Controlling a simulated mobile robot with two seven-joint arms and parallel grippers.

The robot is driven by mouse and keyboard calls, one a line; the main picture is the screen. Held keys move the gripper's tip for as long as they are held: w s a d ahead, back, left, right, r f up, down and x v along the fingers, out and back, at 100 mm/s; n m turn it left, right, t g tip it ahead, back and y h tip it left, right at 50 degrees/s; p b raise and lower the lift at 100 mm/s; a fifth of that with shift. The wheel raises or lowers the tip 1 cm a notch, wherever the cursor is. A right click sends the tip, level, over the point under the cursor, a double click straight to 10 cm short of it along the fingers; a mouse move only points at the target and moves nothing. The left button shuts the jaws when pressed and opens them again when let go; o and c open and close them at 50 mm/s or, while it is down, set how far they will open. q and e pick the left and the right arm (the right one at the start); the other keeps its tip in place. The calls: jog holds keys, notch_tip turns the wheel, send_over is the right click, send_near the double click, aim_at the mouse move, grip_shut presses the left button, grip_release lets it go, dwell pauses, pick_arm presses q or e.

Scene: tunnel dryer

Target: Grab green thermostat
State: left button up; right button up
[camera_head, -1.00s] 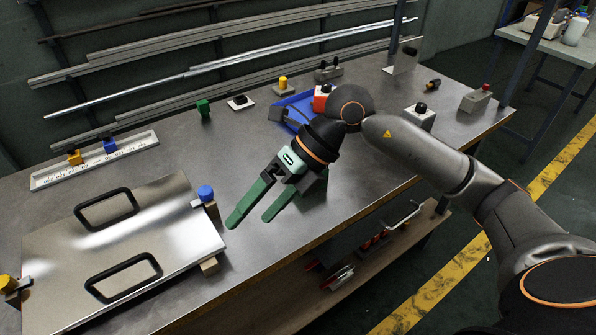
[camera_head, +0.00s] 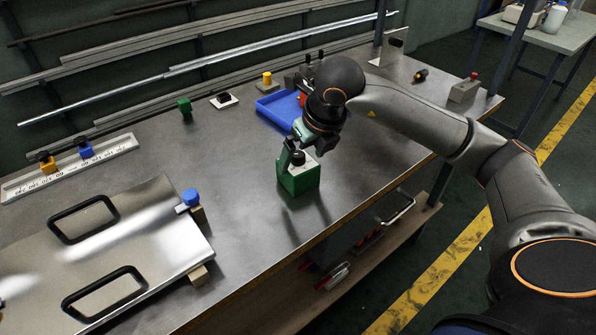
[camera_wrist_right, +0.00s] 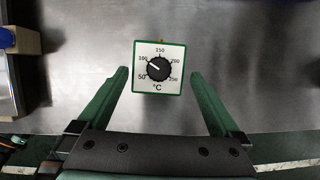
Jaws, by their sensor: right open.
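The green thermostat (camera_head: 301,182) is a green box with a white top and a black knob, standing on the metal bench. In the right wrist view its dial face (camera_wrist_right: 159,68), marked in °C, lies between the fingertips. My right gripper (camera_head: 288,163) is over the thermostat and points down. Its green fingers are apart in the wrist view (camera_wrist_right: 160,80), one on each side of the box, with gaps showing. How far down the fingers reach beside the box is hard to tell.
A blue tray (camera_head: 279,110) lies behind the gripper. A metal plate with black handles (camera_head: 120,255) covers the bench's left end, with a blue knob (camera_head: 190,197) at its edge. Bench around the thermostat is clear.

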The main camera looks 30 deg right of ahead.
jog(key=x, duration=0.4)
jog(key=shift+w+a+f, duration=0.1)
jog(key=shift+f, duration=0.3)
jog(key=c, duration=1.2)
jog(key=shift+r, duration=0.1)
jog(key=shift+c, duration=0.4)
jog(key=shift+r, duration=0.1)
